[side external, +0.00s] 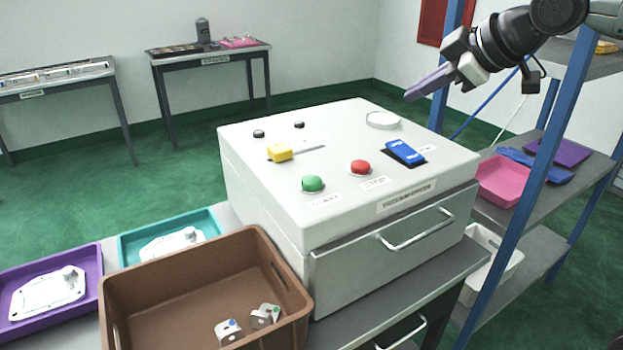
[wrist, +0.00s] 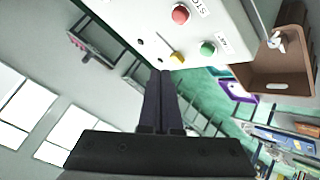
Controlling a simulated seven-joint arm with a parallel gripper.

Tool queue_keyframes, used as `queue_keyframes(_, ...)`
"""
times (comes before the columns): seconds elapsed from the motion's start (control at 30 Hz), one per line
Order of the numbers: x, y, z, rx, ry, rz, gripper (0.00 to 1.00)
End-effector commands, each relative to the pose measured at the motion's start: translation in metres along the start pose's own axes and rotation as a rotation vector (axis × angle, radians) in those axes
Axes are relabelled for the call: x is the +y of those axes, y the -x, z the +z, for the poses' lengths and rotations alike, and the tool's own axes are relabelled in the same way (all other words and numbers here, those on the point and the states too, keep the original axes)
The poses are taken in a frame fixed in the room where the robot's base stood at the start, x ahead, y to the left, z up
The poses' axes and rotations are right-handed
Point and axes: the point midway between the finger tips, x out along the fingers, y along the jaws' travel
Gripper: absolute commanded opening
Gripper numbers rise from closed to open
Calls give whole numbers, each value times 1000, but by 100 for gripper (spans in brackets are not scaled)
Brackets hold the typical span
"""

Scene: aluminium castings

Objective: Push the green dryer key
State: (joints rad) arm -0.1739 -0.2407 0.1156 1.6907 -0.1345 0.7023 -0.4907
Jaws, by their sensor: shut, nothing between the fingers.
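The green key (side external: 312,184) is a round domed button on top of the white dryer box (side external: 262,200), above a label that seems to read START. It also shows in the wrist view (wrist: 208,48). A red button (side external: 360,168) marked STOP sits to its right in the side view, and in the wrist view (wrist: 181,14). My gripper (side external: 409,97) is shut and empty, above the back right of the box and well apart from the green key. In the wrist view its fingers (wrist: 160,75) lie together, pointing toward the panel.
A brown bin (side external: 190,275) with white castings stands at front left. A blue-posted shelf (side external: 535,175) stands right. Air above the panel is clear.

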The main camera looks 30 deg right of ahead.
Motion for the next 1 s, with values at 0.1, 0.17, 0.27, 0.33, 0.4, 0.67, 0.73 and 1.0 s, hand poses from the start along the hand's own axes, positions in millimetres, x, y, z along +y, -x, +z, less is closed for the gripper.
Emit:
queue_keyframes(0.1, -3, -39, -41, 27, 85, -18, 0)
queue_keyframes(0.17, -8, -58, -58, 36, 121, -29, 0)
queue_keyframes(0.27, -22, -89, -79, 42, 161, -53, 0)
queue_keyframes(0.33, -34, -106, -87, 38, 178, -74, 0)
queue_keyframes(0.4, -46, -120, -90, 29, 191, -94, 0)
queue_keyframes(0.67, -69, -138, -88, 8, 214, -133, 0)
queue_keyframes(0.73, -70, -137, -89, 9, 215, -133, 0)
queue_keyframes(1.0, -69, -137, -88, 9, 214, -133, 0)
